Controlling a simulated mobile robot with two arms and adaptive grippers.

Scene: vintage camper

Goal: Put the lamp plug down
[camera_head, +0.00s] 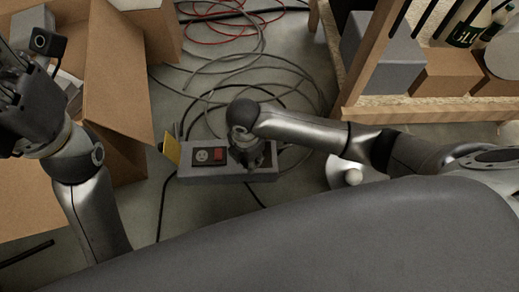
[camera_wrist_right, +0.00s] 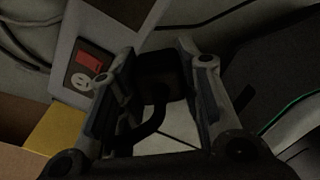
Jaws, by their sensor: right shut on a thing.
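The lamp plug (camera_wrist_right: 160,75) is a dark block with a black cord, seen between the fingers of my right gripper (camera_wrist_right: 160,85) in the wrist view. The right gripper is shut on it. In the head view my right gripper (camera_head: 252,158) points down over the right part of a grey power box (camera_head: 228,176) and hides the plug. The box has a socket and a red switch, which also show in the wrist view (camera_wrist_right: 90,66), left of the fingers. I cannot tell whether the plug touches the box. My left gripper (camera_head: 30,95) is at the upper left; its finger opening is unclear.
Open cardboard boxes (camera_head: 115,90) fill the left. Grey and red cables (camera_head: 225,60) lie coiled on the floor behind the power box. A wooden shelf (camera_head: 365,65) stands at the upper right. A yellow tag (camera_head: 171,149) sits at the box's left end. A white round object (camera_head: 343,172) is below my right arm.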

